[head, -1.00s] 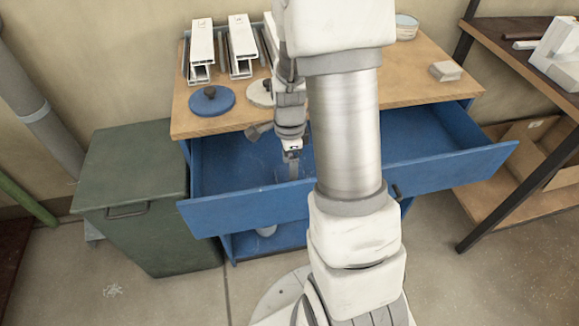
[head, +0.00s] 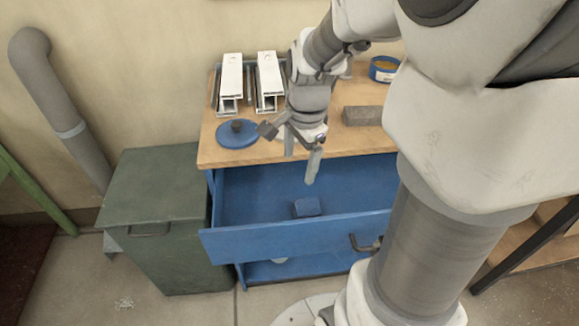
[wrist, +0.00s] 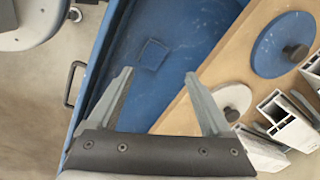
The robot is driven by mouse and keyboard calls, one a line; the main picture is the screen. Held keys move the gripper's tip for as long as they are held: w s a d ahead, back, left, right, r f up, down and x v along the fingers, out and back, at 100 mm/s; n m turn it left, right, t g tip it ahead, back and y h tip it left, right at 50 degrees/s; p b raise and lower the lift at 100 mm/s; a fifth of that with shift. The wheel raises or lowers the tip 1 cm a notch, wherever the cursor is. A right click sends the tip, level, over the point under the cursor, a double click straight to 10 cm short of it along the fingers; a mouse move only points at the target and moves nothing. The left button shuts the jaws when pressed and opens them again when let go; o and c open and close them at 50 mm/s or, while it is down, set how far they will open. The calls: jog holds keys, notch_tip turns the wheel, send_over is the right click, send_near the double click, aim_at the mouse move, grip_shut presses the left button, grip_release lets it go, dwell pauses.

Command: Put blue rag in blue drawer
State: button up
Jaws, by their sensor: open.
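The blue rag (head: 307,207) lies as a small folded block on the floor of the open blue drawer (head: 275,245). In the wrist view the rag (wrist: 152,54) shows as a faint square on the blue drawer floor, beyond my fingertips. My gripper (head: 301,168) is open and empty above the drawer, near the worktop's front edge, apart from the rag. In the wrist view my gripper (wrist: 158,73) has its two fingers spread wide with nothing between them. My arm hides the right part of the drawer in the head view.
A blue disc with a dark knob (head: 237,134), white profiles (head: 231,85), a grey block (head: 362,116) and a blue tin (head: 384,70) stand on the wooden worktop. A pale knobbed disc (wrist: 232,97) shows in the wrist view. A green bin (head: 155,205) stands left of the bench.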

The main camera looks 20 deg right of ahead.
jog(key=s+a+r+n+t, duration=0.4)
jog(key=s+a+r+n, duration=0.3)
jog(key=s+r+n, duration=0.4)
jog(key=n, duration=0.5)
jog(key=shift+s+a, duration=0.15)
jog(key=shift+s, duration=0.1)
jog(key=shift+r, duration=0.1)
notch_tip(320, 180, up, 14)
jog(key=p, duration=1.3)
jog(key=shift+f+p, duration=0.25)
jog(key=shift+p, duration=0.05)
